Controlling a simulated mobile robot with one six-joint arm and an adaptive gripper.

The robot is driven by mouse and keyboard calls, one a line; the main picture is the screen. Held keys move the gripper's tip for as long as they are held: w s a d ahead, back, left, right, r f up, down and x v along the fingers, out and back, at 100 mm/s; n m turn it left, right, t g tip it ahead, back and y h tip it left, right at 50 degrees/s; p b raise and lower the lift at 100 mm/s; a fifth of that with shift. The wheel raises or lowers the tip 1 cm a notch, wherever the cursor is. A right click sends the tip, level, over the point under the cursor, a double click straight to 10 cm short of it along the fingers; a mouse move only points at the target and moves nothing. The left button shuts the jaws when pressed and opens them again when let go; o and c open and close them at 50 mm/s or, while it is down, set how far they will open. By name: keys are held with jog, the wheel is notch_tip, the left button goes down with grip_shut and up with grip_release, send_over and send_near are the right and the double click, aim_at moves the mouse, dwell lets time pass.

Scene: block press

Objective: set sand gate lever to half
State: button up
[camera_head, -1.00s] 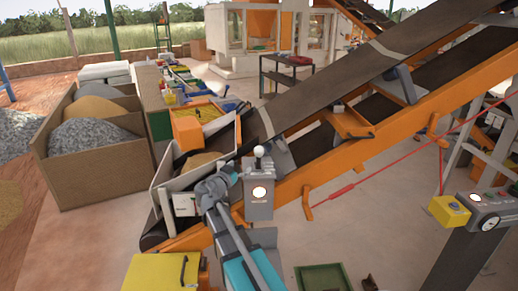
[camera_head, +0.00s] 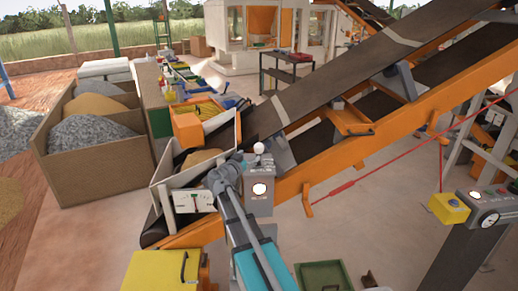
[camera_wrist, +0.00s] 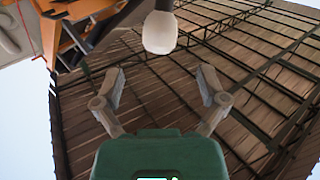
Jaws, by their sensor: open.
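A lever with a round white knob (camera_head: 258,148) stands on top of a grey control box (camera_head: 259,203) with a lit round button. The box's label is too small to read. My gripper (camera_head: 238,160) is just left of the knob, and the arm reaches up from below. In the wrist view my gripper (camera_wrist: 160,80) is open and empty. The white knob (camera_wrist: 160,33) is there, centred between the finger lines but beyond the fingertips, not between them. A white panel with a dark pointer and marks (camera_head: 194,201) is on the hopper side, left of my arm.
An orange conveyor (camera_head: 345,160) rises to the right behind the box. A hopper with sand (camera_head: 200,160) is behind my gripper. A yellow box (camera_head: 160,271) is at the front left and a grey panel with a gauge (camera_head: 488,219) at the right. Bins of gravel and sand stand at the left.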

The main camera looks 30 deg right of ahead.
aim_at(256, 149)
jog(key=x, duration=0.7)
jog(key=shift+w+d, duration=0.2)
jog(key=shift+d, duration=0.05)
jog(key=shift+c, duration=0.2)
grip_shut()
jog(key=shift+a+r, duration=0.1)
